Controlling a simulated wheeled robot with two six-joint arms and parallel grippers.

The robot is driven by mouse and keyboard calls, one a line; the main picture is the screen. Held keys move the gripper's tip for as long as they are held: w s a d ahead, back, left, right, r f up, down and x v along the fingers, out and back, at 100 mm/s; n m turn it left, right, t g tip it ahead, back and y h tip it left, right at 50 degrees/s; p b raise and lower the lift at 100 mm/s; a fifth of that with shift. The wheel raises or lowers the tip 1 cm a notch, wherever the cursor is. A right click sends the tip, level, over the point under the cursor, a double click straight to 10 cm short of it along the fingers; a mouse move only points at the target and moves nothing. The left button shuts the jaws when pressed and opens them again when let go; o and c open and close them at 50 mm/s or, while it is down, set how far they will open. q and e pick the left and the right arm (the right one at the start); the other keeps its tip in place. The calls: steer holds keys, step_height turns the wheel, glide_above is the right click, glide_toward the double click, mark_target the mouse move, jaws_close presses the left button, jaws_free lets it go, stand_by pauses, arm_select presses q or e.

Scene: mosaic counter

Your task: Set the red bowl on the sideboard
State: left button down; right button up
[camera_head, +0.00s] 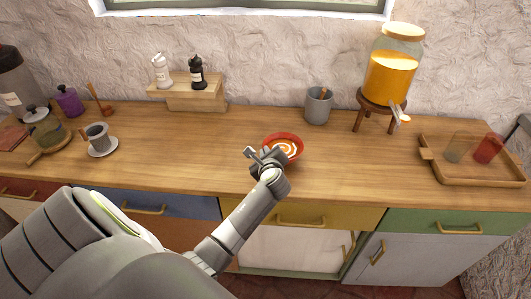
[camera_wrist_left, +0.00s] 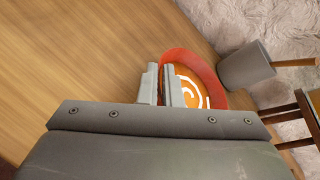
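The red bowl (camera_head: 289,139) is at the middle of the wooden sideboard top (camera_head: 215,150); its inside is orange with a white swirl. My left gripper (camera_head: 258,154) is at the bowl's near left rim. In the left wrist view the bowl (camera_wrist_left: 205,68) is partly hidden behind the fingers. The two fingers (camera_wrist_left: 161,84) stand close together, with the rim in the narrow gap between them. The bowl looks level and at or very near the wood; I cannot tell whether it touches. My right gripper is not in view.
A grey cup (camera_head: 318,106) stands behind the bowl. A juice dispenser (camera_head: 392,75) on a wooden stand and a tray (camera_head: 470,178) with two glasses are to the right. A shaker rack (camera_head: 197,101) and a cup on a saucer (camera_head: 103,152) are left. Wood around the bowl is clear.

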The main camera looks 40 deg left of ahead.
arm_select(q)
steer(key=c, duration=1.6)
jaws_free()
steer(key=shift+f, duration=0.1)
steer(key=v, duration=1.2)
steer(key=shift+b, duration=0.4)
